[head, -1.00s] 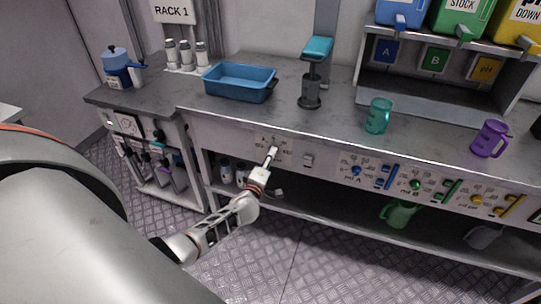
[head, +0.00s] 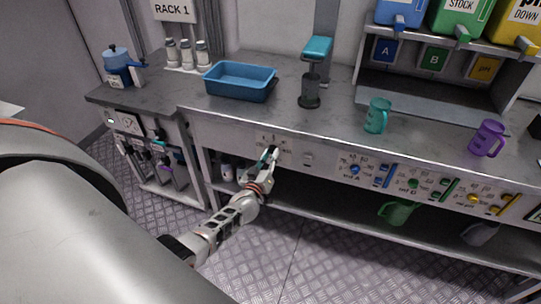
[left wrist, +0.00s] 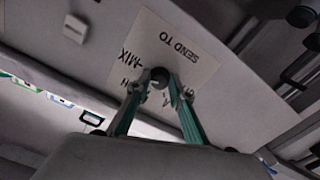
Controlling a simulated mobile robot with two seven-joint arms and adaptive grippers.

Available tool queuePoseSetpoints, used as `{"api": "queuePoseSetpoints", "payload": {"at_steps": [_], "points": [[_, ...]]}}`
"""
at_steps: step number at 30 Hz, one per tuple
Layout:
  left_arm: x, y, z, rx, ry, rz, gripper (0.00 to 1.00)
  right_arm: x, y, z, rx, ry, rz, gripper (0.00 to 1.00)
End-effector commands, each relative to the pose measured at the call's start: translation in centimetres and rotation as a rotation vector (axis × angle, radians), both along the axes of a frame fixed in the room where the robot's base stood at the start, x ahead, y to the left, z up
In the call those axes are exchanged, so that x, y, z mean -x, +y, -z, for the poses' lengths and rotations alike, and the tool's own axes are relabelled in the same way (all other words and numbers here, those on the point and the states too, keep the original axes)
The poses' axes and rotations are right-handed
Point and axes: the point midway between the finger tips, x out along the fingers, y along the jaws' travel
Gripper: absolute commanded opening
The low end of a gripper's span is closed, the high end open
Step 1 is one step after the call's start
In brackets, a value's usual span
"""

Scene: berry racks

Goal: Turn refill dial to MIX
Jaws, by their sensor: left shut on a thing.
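The refill dial (left wrist: 159,77) is a small dark round knob on a pale plate (left wrist: 175,45) on the bench's front panel. The plate shows upside down in the left wrist view, with SEND TO and MIX readable and other letters partly covered. My left gripper (left wrist: 158,80) has its two green fingers closed on the knob from either side. The knob's pointer is hidden, so I cannot tell its setting. In the head view the left gripper (head: 270,154) touches the panel below the blue tray and covers the dial. My right gripper is not in view.
A white switch (head: 308,159) sits right of the dial, then colored knobs and handles (head: 414,184). A blue tray (head: 240,82), a dark stand with a teal top (head: 317,48), a teal mug (head: 377,115) and a purple mug (head: 488,138) stand on the bench.

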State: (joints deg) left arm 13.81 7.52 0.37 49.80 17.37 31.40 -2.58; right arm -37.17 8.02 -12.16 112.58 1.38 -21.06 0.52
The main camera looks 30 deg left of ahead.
Motion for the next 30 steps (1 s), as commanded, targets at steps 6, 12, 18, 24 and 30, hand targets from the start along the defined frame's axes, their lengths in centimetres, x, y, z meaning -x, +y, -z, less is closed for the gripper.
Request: {"api": "queuePoseSetpoints", "payload": {"at_steps": [6, 12, 18, 24, 30], "points": [[-0.06, 0.02, -0.06, -0.164, 0.038, 0.0, 0.0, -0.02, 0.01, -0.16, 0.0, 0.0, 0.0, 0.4], [-0.05, 0.09, -0.06, -0.272, 0.064, 0.0, 0.0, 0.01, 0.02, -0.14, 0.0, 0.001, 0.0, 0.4], [-0.05, 0.12, -0.07, -0.334, 0.079, 0.0, 0.0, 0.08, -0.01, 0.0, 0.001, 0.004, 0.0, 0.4], [-0.06, 0.15, -0.08, -0.356, 0.085, 0.0, 0.0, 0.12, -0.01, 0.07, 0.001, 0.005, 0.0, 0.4], [-0.05, 0.16, -0.09, -0.357, 0.084, -0.001, 0.0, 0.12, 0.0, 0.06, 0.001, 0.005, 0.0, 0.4]]}}
